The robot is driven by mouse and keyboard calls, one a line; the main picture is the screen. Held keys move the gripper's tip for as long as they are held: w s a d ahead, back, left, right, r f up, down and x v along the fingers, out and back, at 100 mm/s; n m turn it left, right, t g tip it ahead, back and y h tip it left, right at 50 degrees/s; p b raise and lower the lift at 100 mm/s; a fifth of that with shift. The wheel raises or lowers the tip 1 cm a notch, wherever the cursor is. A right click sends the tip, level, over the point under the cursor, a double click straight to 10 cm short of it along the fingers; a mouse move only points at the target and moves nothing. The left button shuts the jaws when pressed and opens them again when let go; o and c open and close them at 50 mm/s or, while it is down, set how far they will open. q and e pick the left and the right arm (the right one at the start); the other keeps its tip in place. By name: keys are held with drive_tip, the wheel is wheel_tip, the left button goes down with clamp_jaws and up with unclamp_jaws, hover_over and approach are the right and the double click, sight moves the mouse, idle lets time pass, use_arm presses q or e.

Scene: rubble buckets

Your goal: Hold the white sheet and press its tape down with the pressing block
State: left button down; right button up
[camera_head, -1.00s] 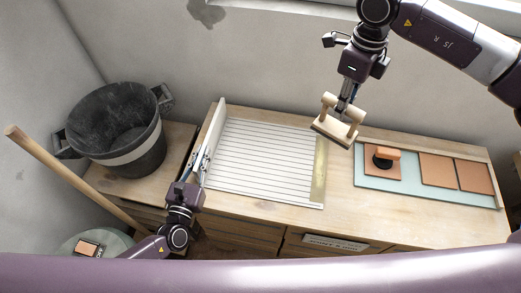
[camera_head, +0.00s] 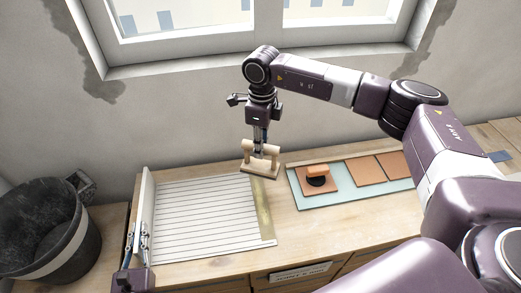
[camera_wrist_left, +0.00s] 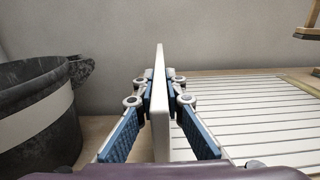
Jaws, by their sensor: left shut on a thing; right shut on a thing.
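The white sheet (camera_head: 200,215), ruled with dark lines, lies flat on the wooden worktop. A brass-coloured tape strip (camera_head: 264,215) runs along its right edge. A thin white upright panel (camera_head: 147,200) stands along its left edge and shows edge-on in the left wrist view (camera_wrist_left: 160,90). My left gripper (camera_head: 143,238) is shut on this panel; its fingers (camera_wrist_left: 159,95) lie on both sides. My right gripper (camera_head: 260,150) is shut on the wooden pressing block (camera_head: 259,168) by its handle. The block is near the tape's far end; in the left wrist view (camera_wrist_left: 307,32) it appears raised above the sheet.
A black bucket (camera_head: 45,230) stands left of the sheet. The wall and window (camera_head: 250,30) are behind.

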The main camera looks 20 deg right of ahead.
sight(265, 167)
drive_tip(key=f, duration=0.1)
drive_tip(key=w+d+f, duration=0.1)
drive_tip(key=f, duration=0.2)
drive_tip(key=shift+w+d, duration=0.2)
drive_tip(key=shift+d, duration=0.05)
drive_tip(key=shift+f, duration=3.6)
drive_tip(key=a, duration=0.2)
drive_tip(key=w+a, duration=0.1)
drive_tip(key=a, duration=0.1)
drive_tip(key=shift+r, duration=0.1)
drive_tip(key=shift+s+a+r, duration=0.1)
drive_tip(key=shift+s+r, duration=0.05)
drive_tip(key=shift+s, duration=0.55)
drive_tip(key=shift+s+d+r, duration=0.2)
drive_tip(key=shift+s, duration=0.25)
drive_tip(key=shift+s+d+r, duration=0.15)
drive_tip(key=shift+s+r, duration=0.05)
drive_tip(key=shift+s, duration=0.2)
drive_tip(key=shift+s+d, duration=0.2)
drive_tip(key=shift+d, duration=0.55)
drive_tip(key=shift+s+d, duration=0.15)
drive_tip(key=shift+d, duration=0.55)
drive_tip(key=s+a, duration=0.2)
drive_tip(key=a, duration=0.3)
drive_tip(key=shift+s+d, duration=1.6)
drive_tip(key=shift+s, duration=1.55)
drive_tip(key=w+a+r, duration=0.1)
drive_tip(key=a+r, duration=0.3)
drive_tip(key=r, duration=0.2)
drive_tip(key=shift+r, duration=0.2)
